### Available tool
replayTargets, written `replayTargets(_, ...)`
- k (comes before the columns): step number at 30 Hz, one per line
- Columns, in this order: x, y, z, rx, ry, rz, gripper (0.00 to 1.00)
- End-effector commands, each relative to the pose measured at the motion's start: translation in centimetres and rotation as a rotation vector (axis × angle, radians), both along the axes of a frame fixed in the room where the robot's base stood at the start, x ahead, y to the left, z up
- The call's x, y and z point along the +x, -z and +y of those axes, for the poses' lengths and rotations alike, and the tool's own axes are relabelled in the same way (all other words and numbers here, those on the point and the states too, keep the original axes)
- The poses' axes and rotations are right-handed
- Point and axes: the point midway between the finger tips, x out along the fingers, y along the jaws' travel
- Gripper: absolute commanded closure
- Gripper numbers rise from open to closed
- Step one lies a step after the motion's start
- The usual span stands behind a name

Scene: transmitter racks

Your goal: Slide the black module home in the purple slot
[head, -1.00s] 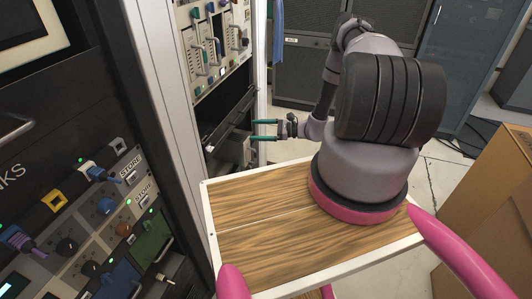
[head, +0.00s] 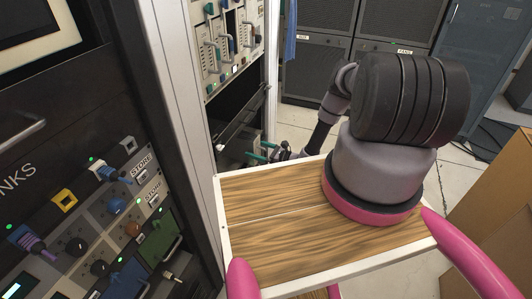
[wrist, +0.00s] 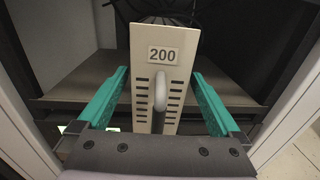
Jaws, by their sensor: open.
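My gripper (head: 262,153) is low in the rack opening in the head view, with its teal fingers apart. In the wrist view my open gripper (wrist: 160,78) has one finger on each side of a module with a cream front panel (wrist: 169,98). The panel is labelled 200 and has vent slits and a pale upright handle. A gap shows between each finger and the panel, so I see no grip on it. No module that is clearly black stands out, and I cannot make out a purple slot in the rack.
The module stands on a dark shelf (wrist: 80,78) between pale rack posts. Above the opening is a row of handled modules (head: 225,40). A panel marked STORE (head: 110,205) with coloured knobs is at left. A cardboard box (head: 490,210) stands at right.

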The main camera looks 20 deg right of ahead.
Motion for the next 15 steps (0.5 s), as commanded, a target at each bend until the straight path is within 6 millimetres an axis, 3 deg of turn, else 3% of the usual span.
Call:
replayTargets(6, 1.4, 0.0, 1.7, 0.000, -0.002, -0.001, 0.00)
replayTargets(15, 1.7, 0.0, 2.0, 0.000, 0.000, 0.000, 0.00)
